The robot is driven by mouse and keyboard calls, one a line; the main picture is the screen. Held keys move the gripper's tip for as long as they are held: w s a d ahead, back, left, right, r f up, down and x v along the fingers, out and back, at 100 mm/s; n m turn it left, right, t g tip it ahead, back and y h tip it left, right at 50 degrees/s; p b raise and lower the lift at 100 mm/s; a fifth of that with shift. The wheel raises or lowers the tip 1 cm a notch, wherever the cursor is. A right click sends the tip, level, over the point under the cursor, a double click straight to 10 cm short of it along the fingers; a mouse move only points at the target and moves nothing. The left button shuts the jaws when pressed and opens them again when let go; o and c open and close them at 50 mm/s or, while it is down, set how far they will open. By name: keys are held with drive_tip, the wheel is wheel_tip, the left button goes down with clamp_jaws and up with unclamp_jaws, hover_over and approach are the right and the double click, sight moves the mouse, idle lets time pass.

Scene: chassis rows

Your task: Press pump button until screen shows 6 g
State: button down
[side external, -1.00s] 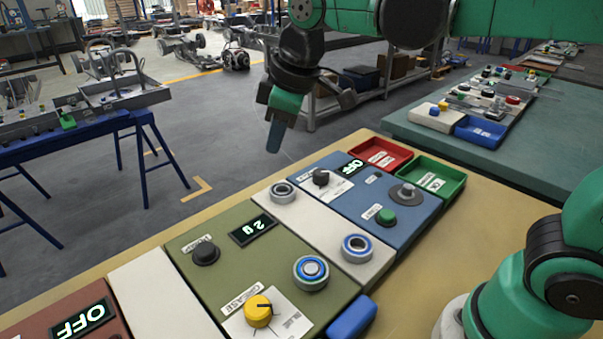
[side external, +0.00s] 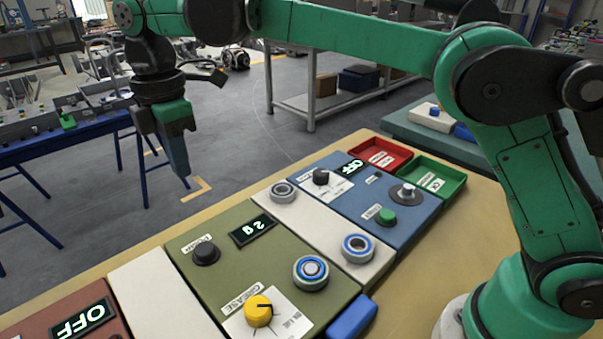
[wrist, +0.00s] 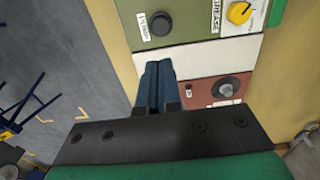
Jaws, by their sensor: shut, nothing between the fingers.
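The olive green panel (side external: 215,275) lies on the table and bears a black round pump button (side external: 206,253), a screen (side external: 252,231) reading 2 g and a yellow grease knob (side external: 259,311). My gripper (side external: 182,172) is shut and empty, pointing down, high up and behind the panel in the side view. In the wrist view my gripper's fingers (wrist: 157,72) are together, below the pump button (wrist: 160,25) in the picture and apart from it. The wrist view also shows the yellow knob (wrist: 239,12); the screen does not show there.
A blue panel (side external: 345,215) with a green button and an OFF screen lies behind right. A reddish panel (side external: 70,305) with an OFF screen is at the near left. Bearings sit on the panels. Red (side external: 408,157) and green (side external: 461,177) trays stand at the back.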

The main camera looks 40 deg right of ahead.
sight(204, 247)
drive_tip(key=shift+f, duration=0.1)
wheel_tip(204, 247, down, 14)
drive_tip(key=shift+r, duration=0.1)
idle(0.4)
drive_tip(key=shift+f, duration=1.2)
wheel_tip(204, 247, up, 14)
drive_tip(key=shift+r, duration=0.2)
idle(0.4)
wheel_tip(204, 247, up, 2)
